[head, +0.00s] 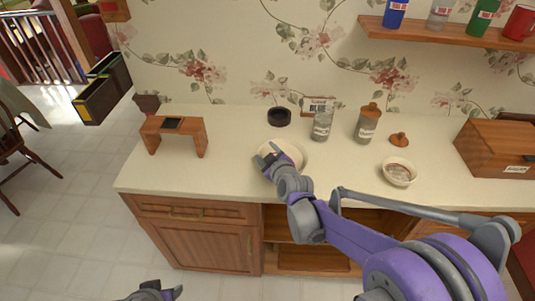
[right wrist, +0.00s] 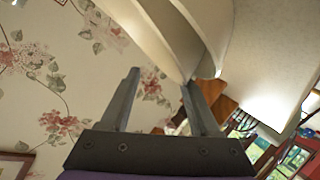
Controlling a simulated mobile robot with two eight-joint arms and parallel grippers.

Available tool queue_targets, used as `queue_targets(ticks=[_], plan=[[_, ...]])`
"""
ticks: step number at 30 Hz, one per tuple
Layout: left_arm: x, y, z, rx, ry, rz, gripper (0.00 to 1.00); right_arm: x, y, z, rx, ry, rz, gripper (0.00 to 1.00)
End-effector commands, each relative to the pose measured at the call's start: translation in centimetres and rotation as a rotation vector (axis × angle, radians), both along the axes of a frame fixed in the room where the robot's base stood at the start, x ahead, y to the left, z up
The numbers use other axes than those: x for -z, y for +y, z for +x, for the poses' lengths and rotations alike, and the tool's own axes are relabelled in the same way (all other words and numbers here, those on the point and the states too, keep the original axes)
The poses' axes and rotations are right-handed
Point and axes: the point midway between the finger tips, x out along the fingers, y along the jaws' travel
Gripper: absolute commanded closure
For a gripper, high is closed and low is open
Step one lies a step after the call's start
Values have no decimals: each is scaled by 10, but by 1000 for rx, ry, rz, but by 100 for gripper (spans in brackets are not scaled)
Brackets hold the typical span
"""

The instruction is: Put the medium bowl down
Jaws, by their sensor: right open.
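A cream bowl (head: 296,153), which I take for the medium bowl, sits on the pale countertop (head: 235,180). My right gripper (head: 270,157) is at the bowl's left side and hides part of it. In the right wrist view, the two fingers of the right gripper (right wrist: 160,90) are apart. The bowl's rim (right wrist: 190,35) shows large and close beyond them, nearest the right finger; whether they touch I cannot tell. Only part of my left gripper (head: 160,291) shows at the bottom edge of the head view, away from the counter.
A smaller bowl (head: 398,173) stands to the right. A glass jar (head: 322,125), a wood-lidded canister (head: 367,124) and a dark round dish (head: 279,117) stand behind. A small wooden stand (head: 173,133) is at left, a wooden box (head: 497,148) at right. The counter front left is clear.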

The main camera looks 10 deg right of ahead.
Motion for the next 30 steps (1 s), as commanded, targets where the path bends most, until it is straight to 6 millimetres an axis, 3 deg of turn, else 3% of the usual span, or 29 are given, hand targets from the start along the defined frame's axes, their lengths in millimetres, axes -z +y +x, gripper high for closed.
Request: queue_targets(ticks=[5, 18, 30], plan=[[-12, 0, 4, 0, -7, 0, 50, -17, 0, 0, -1, -2, -1, 38], [-14, 0, 5, 0, -9, 0, 50, -44, -11, -81, 1, -1, 0, 38], [-19, 0, 6, 0, -12, 0, 50, -51, -13, -123, 3, 44, 32, 38]])
